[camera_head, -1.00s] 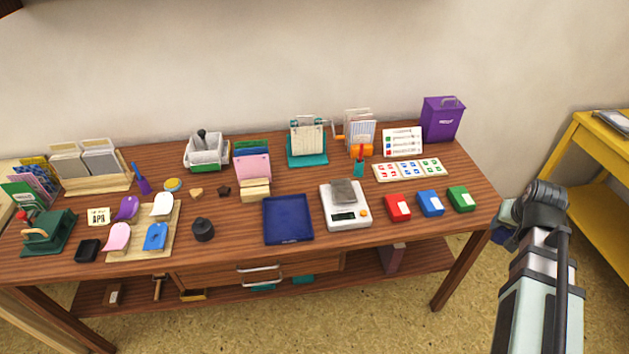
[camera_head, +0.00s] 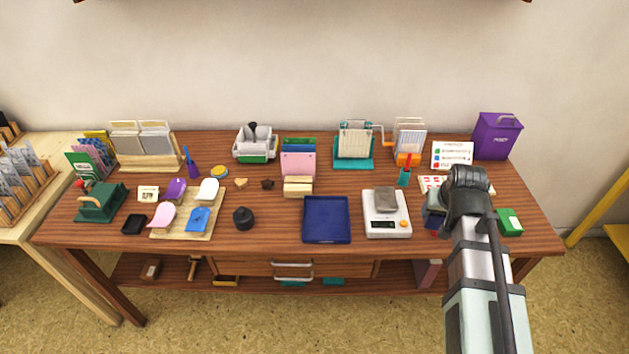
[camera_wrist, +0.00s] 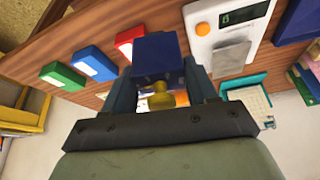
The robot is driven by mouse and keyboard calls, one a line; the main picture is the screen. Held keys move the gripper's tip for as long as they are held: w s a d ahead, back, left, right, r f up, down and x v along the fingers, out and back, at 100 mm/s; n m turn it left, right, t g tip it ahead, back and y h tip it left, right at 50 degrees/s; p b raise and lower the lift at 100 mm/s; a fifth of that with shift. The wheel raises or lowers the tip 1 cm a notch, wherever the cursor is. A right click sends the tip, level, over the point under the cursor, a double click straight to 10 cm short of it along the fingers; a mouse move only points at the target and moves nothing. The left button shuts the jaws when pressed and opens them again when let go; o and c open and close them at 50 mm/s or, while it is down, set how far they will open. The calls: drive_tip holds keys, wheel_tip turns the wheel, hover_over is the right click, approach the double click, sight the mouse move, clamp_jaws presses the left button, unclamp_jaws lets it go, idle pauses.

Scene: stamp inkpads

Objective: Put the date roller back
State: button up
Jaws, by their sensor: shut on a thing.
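My gripper (camera_wrist: 160,92) is shut on a dark blue block with a yellow knob, which I take to be the date roller (camera_wrist: 158,52). The block sits between the two fingers, with the knob towards the palm. In the head view my gripper (camera_head: 435,208) is above the right part of the table, over the inkpads and right of the scale. My wrist hides much of the held thing there. The green inkpad (camera_wrist: 63,74), blue inkpad (camera_wrist: 93,63) and red inkpad (camera_wrist: 128,41) show below in the wrist view.
The white scale (camera_head: 386,226) with a grey block is left of my gripper. A blue tray (camera_head: 326,235), a black round pot (camera_head: 243,218) and a wooden board (camera_head: 187,231) with coloured pieces lie further left. A purple bin (camera_head: 497,136) stands at the back right.

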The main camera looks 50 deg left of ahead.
drive_tip(key=s+a+n+g+y, duration=0.1)
drive_tip(key=s+a+n, duration=0.1)
drive_tip(key=s+a, duration=0.6)
drive_tip(key=s+a+n, duration=0.2)
drive_tip(key=s+a, duration=0.3)
drive_tip(key=a, duration=0.6)
drive_tip(key=s+a+n+g+y, duration=0.1)
drive_tip(key=s+a+n, duration=0.1)
drive_tip(key=s+a, duration=0.6)
drive_tip(key=s+a+r+n+g, duration=0.15)
drive_tip(key=s+a+n, duration=0.45)
drive_tip(key=s+a, duration=1.3)
drive_tip(key=s+a+r+n+g, duration=0.1)
drive_tip(key=s+a+n+g, duration=0.3)
drive_tip(key=s+a, duration=1.4)
drive_tip(key=shift+s+a+f+n+h, duration=0.15)
drive_tip(key=shift+f+n, duration=0.5)
drive_tip(key=shift+f, duration=0.95)
drive_tip(key=shift+d+f+n+h, duration=0.1)
drive_tip(key=shift+f+n+h, duration=0.15)
drive_tip(key=shift+f+n, duration=0.95)
drive_tip(key=shift+s+a+f+n+h, duration=0.1)
drive_tip(key=shift+f+n+h, duration=0.1)
drive_tip(key=shift+f, duration=1.85)
drive_tip(key=shift+f, duration=0.2)
drive_tip(key=o, duration=1.1)
drive_tip(key=shift+o, duration=0.2)
